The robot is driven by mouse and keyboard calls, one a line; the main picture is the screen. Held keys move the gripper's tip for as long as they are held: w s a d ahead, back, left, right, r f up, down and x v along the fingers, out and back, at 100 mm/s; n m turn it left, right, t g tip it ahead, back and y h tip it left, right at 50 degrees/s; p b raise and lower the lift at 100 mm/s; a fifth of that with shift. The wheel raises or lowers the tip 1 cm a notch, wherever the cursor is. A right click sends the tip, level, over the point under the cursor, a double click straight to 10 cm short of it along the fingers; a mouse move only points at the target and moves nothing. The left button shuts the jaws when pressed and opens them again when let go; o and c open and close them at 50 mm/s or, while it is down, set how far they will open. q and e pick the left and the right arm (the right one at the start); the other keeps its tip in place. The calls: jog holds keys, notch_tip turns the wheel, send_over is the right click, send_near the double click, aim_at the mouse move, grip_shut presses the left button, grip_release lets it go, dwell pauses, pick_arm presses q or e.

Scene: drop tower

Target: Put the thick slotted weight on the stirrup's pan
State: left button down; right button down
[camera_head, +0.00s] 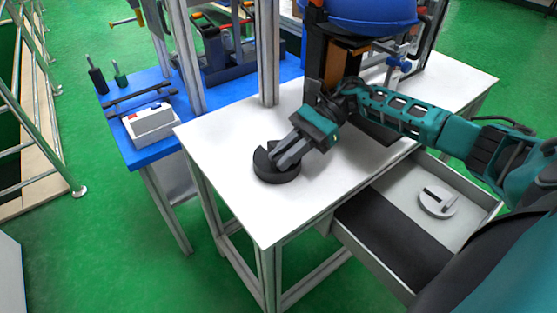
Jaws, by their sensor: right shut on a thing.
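A thick dark round weight with a slot (277,174) is at the front left of the white table (225,130). My right gripper (284,158) reaches it from the upper right and is shut on it. The fingers cover part of the weight and its slot. I cannot tell whether its underside touches the table. A thinner light grey slotted weight (437,203) lies in the open drawer. I cannot make out the stirrup's pan for certain; my right arm hides part of the apparatus at the back. My left gripper is not in view.
The drawer (346,240) stands open under the table's right side. Metal posts (267,60) rise at the table's back left. A blue bench (150,155) holds a white box (152,123) and tools. A blue rounded body (370,10) hangs behind my wrist.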

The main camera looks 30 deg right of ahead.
dwell(0.7)
jog(key=shift+w+r, duration=0.1)
jog(key=shift+r, duration=0.2)
